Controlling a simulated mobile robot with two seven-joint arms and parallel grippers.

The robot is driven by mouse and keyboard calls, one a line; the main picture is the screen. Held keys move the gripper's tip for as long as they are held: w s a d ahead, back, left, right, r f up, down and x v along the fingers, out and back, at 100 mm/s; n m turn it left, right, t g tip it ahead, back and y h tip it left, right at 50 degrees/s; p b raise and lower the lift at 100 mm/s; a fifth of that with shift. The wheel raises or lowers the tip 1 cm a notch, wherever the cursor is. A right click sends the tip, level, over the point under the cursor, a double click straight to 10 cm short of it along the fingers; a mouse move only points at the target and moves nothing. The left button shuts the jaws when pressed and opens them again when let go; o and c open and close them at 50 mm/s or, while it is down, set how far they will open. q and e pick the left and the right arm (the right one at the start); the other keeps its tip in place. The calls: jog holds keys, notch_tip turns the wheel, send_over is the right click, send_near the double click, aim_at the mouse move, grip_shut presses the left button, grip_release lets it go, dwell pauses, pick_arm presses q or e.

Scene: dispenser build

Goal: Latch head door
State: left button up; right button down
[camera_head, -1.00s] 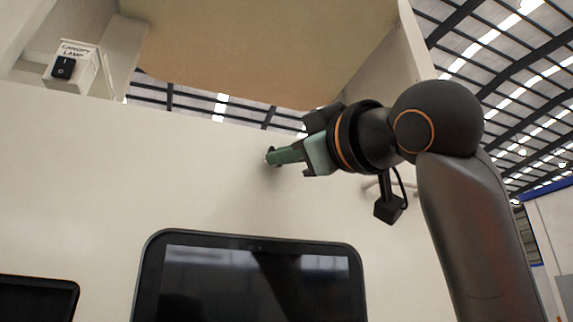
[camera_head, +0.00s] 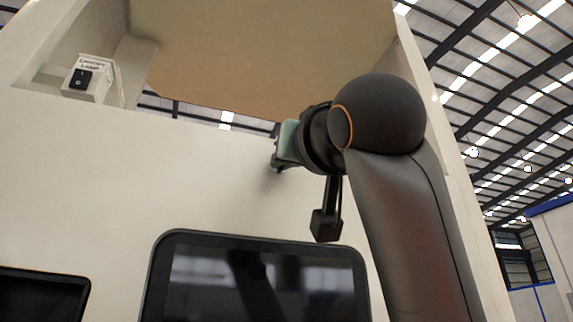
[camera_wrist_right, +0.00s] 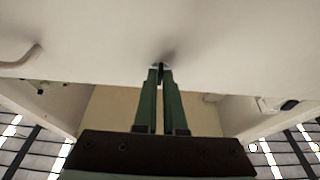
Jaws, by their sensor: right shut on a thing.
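The head door is the large cream panel (camera_head: 90,160) across the head view; it also fills the top of the right wrist view (camera_wrist_right: 230,40). My right gripper (camera_head: 277,163) is at this panel, just below its upper edge. In the right wrist view its green fingers (camera_wrist_right: 160,76) are closed together on a small dark latch piece (camera_wrist_right: 160,68) at the panel face. The fingers hide most of this piece, so its angle cannot be told. My left gripper is in neither view.
A black screen (camera_head: 255,285) is set below the gripper, with another dark screen (camera_head: 40,295) at lower left. A canopy lamp switch (camera_head: 80,78) sits at upper left. A pale curved handle (camera_wrist_right: 20,60) sticks out at the left of the right wrist view.

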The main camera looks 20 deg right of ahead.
dwell(0.4)
jog(key=c, duration=1)
grip_release()
pick_arm(q)
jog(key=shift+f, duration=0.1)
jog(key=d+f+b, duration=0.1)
jog(key=b, duration=0.1)
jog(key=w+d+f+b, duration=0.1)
jog(key=b, duration=0.1)
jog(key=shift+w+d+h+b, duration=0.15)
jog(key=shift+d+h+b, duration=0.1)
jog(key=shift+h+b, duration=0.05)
pick_arm(e)
jog(key=v, duration=1.2)
jog(key=shift+s, duration=0.25)
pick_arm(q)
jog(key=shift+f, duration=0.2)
pick_arm(e)
jog(key=shift+f, duration=0.15)
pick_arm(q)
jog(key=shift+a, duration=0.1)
